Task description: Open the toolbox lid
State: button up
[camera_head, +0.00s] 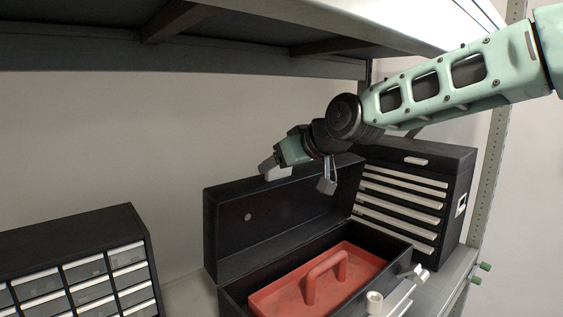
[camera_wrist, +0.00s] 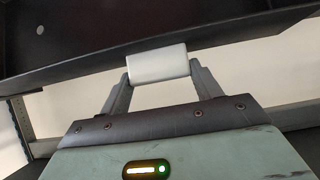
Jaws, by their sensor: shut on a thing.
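The black toolbox (camera_head: 229,298) stands on the shelf with its lid (camera_head: 262,222) raised to a steep angle. Its inside shows, with a red tray (camera_head: 290,293) and its red handle. My gripper (camera_head: 270,169) is at the upper edge of the lid. In the wrist view my gripper (camera_wrist: 158,72) is shut on a pale block-like grip (camera_wrist: 158,65), with one finger at each end. The grip sits at the edge of the dark lid (camera_wrist: 110,35). The lid's outer face is hidden in the head view.
A black drawer chest (camera_head: 425,175) stands close at the right of the toolbox. A small-drawer cabinet (camera_head: 80,262) is at the left. A shelf (camera_head: 250,55) hangs above. Pale latch parts (camera_head: 375,302) jut from the toolbox front.

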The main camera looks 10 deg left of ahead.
jog(key=shift+r, duration=0.35)
jog(key=o, duration=1.4)
jog(key=shift+f, duration=0.15)
jog(key=shift+d, duration=0.15)
jog(key=shift+s+d+b, duration=0.2)
jog(key=shift+d+b, duration=0.05)
jog(key=shift+b, duration=0.2)
jog(key=b+v, duration=0.3)
jog(key=v, duration=0.3)
jog(key=shift+s+d+r, duration=0.15)
jog(key=shift+s+r, duration=0.1)
jog(key=shift+r, duration=0.05)
